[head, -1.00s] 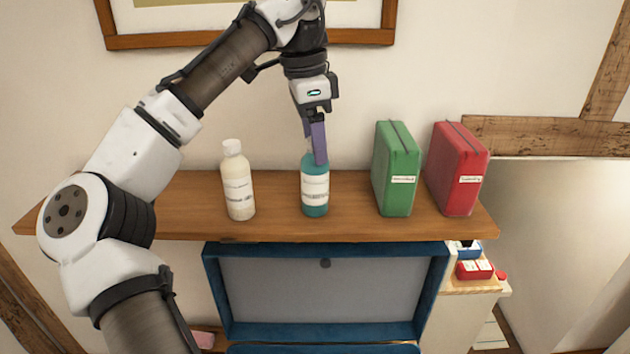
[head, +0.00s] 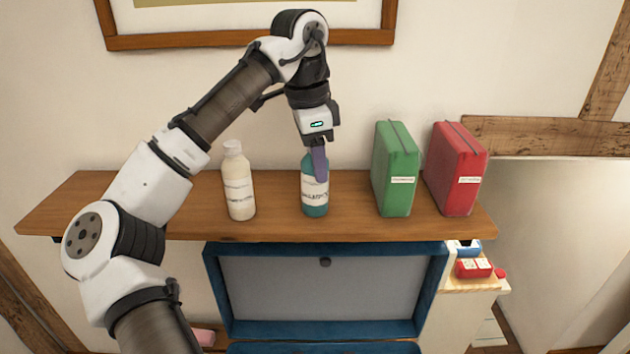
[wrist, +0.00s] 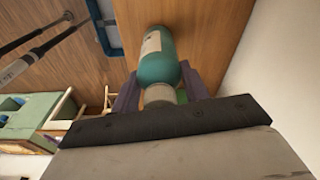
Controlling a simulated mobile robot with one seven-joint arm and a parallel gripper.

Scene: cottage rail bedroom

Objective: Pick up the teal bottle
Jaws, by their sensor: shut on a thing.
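The teal bottle (head: 315,200) stands upright on the wooden shelf (head: 275,222), with a white label around its body. My gripper (head: 318,170) comes down from above and is shut on the bottle's upper part. In the wrist view the teal bottle (wrist: 158,66) lies between the two purple fingers, with its pale cap near the palm. The fingers of my gripper (wrist: 165,92) sit on either side of the neck and shoulder. The far finger is mostly hidden in the head view.
A cream bottle (head: 238,185) stands to the left on the shelf. A green box (head: 396,170) and a red box (head: 455,170) stand to the right. A wall lies behind. An open blue case (head: 320,290) is below the shelf.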

